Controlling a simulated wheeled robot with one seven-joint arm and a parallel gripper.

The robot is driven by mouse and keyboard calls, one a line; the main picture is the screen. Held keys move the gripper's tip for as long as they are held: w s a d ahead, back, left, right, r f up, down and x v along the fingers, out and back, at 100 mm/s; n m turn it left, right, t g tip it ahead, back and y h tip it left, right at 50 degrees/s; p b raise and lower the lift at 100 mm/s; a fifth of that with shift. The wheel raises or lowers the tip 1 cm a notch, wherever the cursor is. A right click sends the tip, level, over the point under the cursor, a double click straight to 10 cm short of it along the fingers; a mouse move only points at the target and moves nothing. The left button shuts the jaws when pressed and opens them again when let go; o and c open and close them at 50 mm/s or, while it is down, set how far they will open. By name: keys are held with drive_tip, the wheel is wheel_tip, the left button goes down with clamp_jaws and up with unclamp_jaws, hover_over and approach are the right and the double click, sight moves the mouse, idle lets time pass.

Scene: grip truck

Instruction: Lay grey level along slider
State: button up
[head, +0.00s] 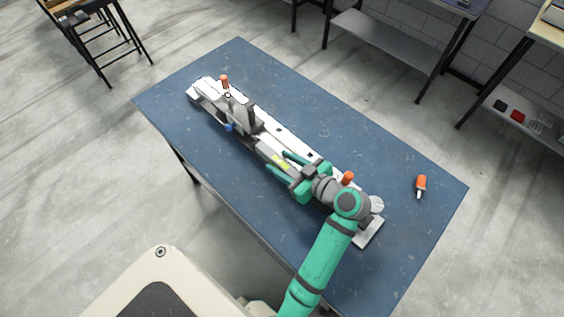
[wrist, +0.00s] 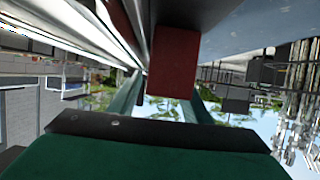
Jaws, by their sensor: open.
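The slider (head: 284,134) is a long white rail lying diagonally across the blue table, with a dark upright carriage (head: 248,117) on its far-left half. A grey bar with yellow-green patches, apparently the level (head: 268,154), lies along the near side of the rail. Whether it rests on the slider or just beside it, I cannot tell. My gripper (head: 279,161) is open at the level's right end, one green finger on each side. The wrist view shows both fingers (wrist: 162,100), silver rails at upper left and a dark red block (wrist: 174,62) above the fingers.
Orange knobs stand at the slider's far (head: 224,82) and near (head: 348,178) ends. An orange-handled tool (head: 421,184) lies on the right of the blue table (head: 345,135). The table is clear behind the slider. A blue knob (head: 229,128) sticks out below the carriage.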

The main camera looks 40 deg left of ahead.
drive_tip(key=v, duration=1)
drive_tip(key=shift+d+r, duration=0.1)
drive_tip(key=shift+d, duration=0.3)
